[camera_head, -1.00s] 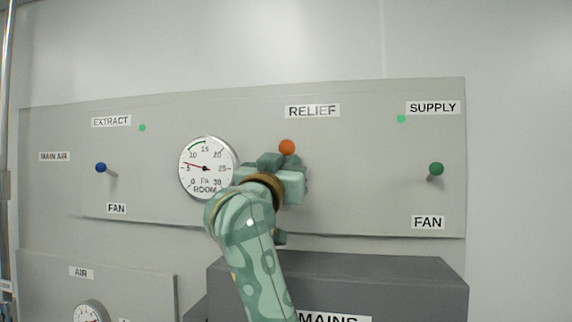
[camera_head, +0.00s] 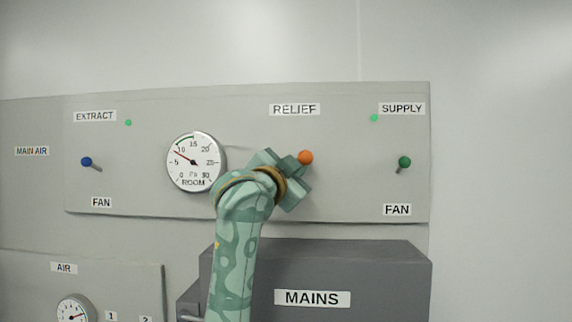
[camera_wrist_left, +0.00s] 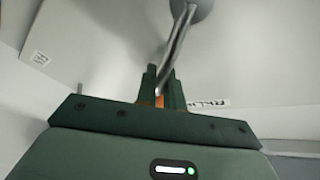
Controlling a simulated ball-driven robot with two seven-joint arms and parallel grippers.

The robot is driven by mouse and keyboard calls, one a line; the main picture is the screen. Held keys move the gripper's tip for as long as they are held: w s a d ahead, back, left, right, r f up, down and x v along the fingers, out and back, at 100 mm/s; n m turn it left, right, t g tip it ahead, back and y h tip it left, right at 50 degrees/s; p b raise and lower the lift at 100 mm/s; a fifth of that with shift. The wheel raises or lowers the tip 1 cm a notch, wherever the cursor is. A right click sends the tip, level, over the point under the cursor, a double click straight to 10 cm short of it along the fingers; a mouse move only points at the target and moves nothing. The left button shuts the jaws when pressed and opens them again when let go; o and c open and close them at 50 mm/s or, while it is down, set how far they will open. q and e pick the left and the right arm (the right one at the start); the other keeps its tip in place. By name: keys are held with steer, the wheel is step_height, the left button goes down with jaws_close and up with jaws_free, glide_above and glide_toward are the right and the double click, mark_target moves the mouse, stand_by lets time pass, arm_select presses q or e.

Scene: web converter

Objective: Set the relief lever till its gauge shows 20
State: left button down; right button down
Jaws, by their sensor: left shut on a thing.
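The relief lever's orange knob (camera_head: 305,157) shows below the RELIEF label (camera_head: 296,110), slightly right of its middle. My left gripper (camera_head: 298,170) is shut on the lever at this knob; its wrist covers the lower part. In the left wrist view, the metal lever rod (camera_wrist_left: 178,45) runs from a round grey base to the gripper (camera_wrist_left: 163,88), with a bit of orange (camera_wrist_left: 159,101) between the fingers. The round ROOM gauge (camera_head: 196,162), marked 0 to 30 Pa, has its red needle between 5 and 10, about 8. My right gripper is not in view.
A blue-knobbed lever (camera_head: 86,162) stands at left, a green-knobbed one (camera_head: 404,162) at right of the panel. A dark MAINS box (camera_head: 390,270) juts out below. A smaller AIR gauge (camera_head: 75,310) is at lower left.

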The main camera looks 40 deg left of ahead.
arm_select(q)
steer(key=shift+w+d+f+m+g+h, duration=0.2)
steer(key=shift+d+f+m+g, duration=0.15)
steer(key=shift+m, duration=0.45)
steer(key=shift+w+d+f+m+g+h, duration=0.2)
steer(key=shift+f+m, duration=0.25)
steer(key=shift+m, duration=0.35)
steer(key=shift+s+d, duration=0.1)
steer(key=c, duration=1.5)
jaws_free()
steer(key=shift+c, duration=0.2)
steer(key=shift+s+f, duration=0.1)
steer(key=shift+s, duration=0.3)
steer(key=s+d+f+b, duration=0.1)
steer(key=s+b, duration=0.2)
steer(key=s, duration=1.2)
steer(key=shift+s+d+f, duration=0.2)
steer(key=shift+d+f, duration=0.2)
